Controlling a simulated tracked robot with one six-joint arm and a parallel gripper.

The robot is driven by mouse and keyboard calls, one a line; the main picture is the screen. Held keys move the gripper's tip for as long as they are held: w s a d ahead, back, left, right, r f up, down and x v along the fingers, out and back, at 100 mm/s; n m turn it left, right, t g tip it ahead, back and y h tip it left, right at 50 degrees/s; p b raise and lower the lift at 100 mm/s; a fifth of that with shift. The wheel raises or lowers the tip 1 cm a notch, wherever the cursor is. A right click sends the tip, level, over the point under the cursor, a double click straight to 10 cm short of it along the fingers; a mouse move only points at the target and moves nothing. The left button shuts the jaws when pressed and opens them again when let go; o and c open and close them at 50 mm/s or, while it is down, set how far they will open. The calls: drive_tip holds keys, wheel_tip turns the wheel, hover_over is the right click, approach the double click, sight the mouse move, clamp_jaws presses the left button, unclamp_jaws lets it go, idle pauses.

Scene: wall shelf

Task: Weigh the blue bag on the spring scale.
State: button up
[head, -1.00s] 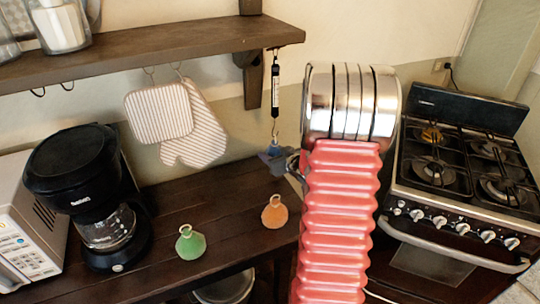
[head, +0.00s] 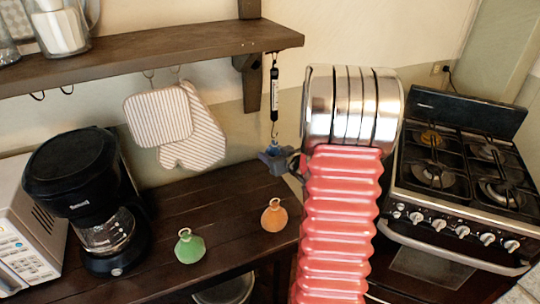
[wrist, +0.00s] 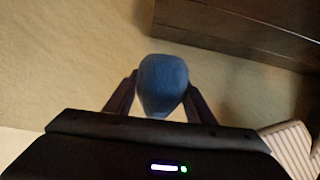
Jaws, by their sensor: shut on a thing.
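The blue bag (wrist: 163,82) is between the two fingers of my gripper (wrist: 160,100) in the wrist view. In the head view the blue bag (head: 272,150) shows only in part, with my gripper (head: 280,158) around it. The spring scale (head: 274,95) hangs upright from a hook under the right end of the shelf. Its lower hook is just above the bag. I cannot tell whether the bag's ring is on that hook. My red and silver arm covers the area to the right of the bag.
A green bag (head: 189,247) and an orange bag (head: 274,216) stand on the dark counter (head: 225,215). A coffee maker (head: 85,180) and microwave (head: 22,230) are at left. Oven mitts (head: 195,130) hang under the shelf (head: 150,50). A stove (head: 460,170) is at right.

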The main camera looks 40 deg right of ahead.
drive_tip(key=shift+r, duration=0.8)
idle(0.9)
drive_tip(key=shift+w+f, duration=0.1)
drive_tip(key=shift+f, duration=0.05)
drive_tip(key=shift+d, duration=0.2)
